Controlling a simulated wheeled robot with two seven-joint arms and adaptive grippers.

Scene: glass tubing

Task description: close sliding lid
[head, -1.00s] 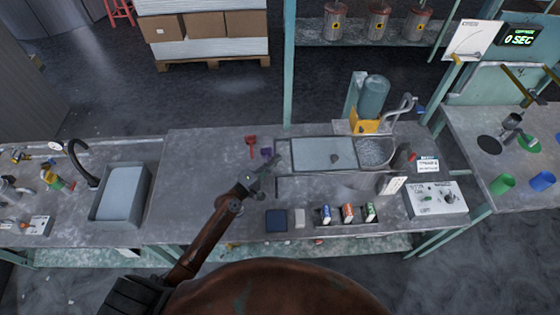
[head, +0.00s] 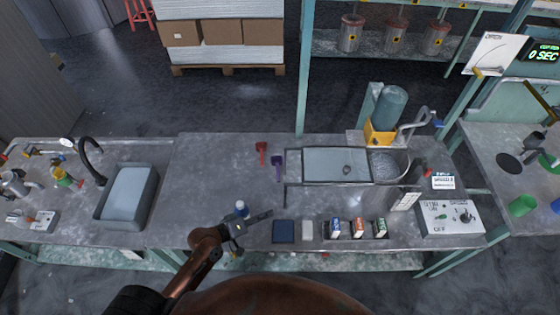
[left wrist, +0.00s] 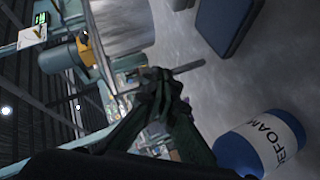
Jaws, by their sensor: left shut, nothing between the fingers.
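The sliding lid appears to be the flat pale panel (head: 325,163) with a small dark knob, lying in a dark frame on the bench. To its right a round metal basin (head: 388,167) is uncovered. My left gripper (head: 268,214) is shut and empty near the bench's front edge, left of and nearer than the panel, not touching it. Its dark fingers (left wrist: 163,82) also show in the left wrist view. My right gripper is not visible.
A dark blue pad (head: 283,232), a pale block (head: 307,231) and a rack of small cartons (head: 358,227) line the front edge. Red (head: 262,152) and purple (head: 278,165) tools lie left of the panel. A blue tank (head: 390,107) stands behind. Bench is clear towards the sink (head: 128,195).

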